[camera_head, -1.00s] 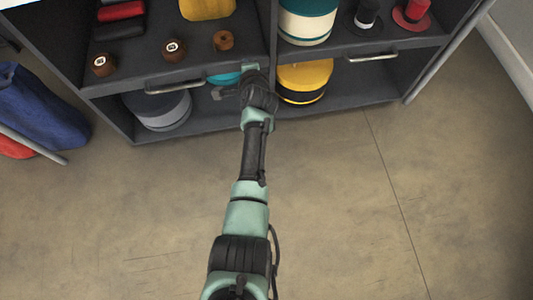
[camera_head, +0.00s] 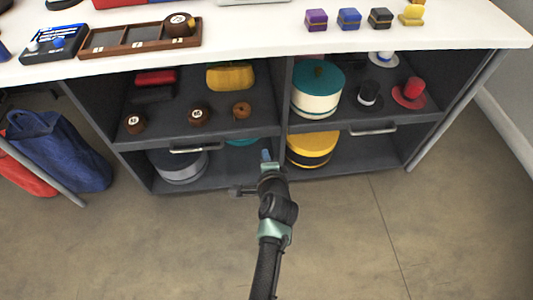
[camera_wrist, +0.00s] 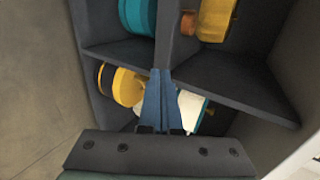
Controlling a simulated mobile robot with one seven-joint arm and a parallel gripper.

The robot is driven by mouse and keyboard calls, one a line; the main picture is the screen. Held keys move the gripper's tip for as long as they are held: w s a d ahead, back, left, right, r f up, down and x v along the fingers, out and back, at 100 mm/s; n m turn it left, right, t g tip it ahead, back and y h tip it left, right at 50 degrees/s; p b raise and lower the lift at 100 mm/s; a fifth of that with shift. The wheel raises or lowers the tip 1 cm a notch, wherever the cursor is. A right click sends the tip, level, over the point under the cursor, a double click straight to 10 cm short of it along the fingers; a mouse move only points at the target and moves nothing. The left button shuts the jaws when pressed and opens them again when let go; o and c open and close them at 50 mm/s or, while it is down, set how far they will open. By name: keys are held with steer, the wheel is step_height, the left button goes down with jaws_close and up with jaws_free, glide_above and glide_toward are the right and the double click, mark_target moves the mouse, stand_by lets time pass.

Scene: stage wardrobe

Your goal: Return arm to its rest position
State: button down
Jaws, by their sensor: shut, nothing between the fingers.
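My gripper (camera_head: 266,156) is shut and empty in the head view, in front of the cabinet's lower middle, close to the central divider. My arm reaches up to it from the bottom of the picture. In the wrist view the two blue fingers of my gripper (camera_wrist: 161,78) are together, pointing at the shelves, with nothing between them. They cover part of a pale round box with a teal edge.
A dark cabinet (camera_head: 268,126) stands under a white tabletop (camera_head: 250,38). A yellow round box (camera_head: 313,150) is right of my gripper, a grey one (camera_head: 178,168) left. The floor (camera_head: 150,250) in front is clear.

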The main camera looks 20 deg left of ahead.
steer(key=shift+v, duration=0.75)
steer(key=shift+f, duration=0.1)
steer(key=w+d+r+n+t, duration=0.2)
steer(key=d+r+t, duration=0.1)
steer(key=r, duration=1)
steer(key=w+d+r+n+t+h, duration=0.1)
steer(key=w+d+r+n+t, duration=0.15)
steer(key=r, duration=0.95)
steer(key=w+d+r+n+t, duration=0.2)
steer(key=d+r+n+t, duration=0.1)
steer(key=r, duration=1)
steer(key=s+d+r+n+t+h, duration=0.1)
steer(key=s+d+r+t+h, duration=0.15)
steer(key=s+r, duration=0.6)
steer(key=s+d+r+n+t+h, duration=0.1)
steer(key=s+d+r+n+t, duration=0.25)
steer(key=r, duration=0.75)
steer(key=s+d+r+t+h, duration=0.2)
steer(key=s+d+r+t, duration=0.15)
steer(key=s+r, duration=0.55)
step_height(320, 180, up, 38)
steer(key=w+p, duration=0.1)
steer(key=p, duration=3.6)
steer(key=shift+w+f+g+p, duration=0.2)
steer(key=shift+w+g+p, duration=0.1)
steer(key=shift+g+p, duration=0.1)
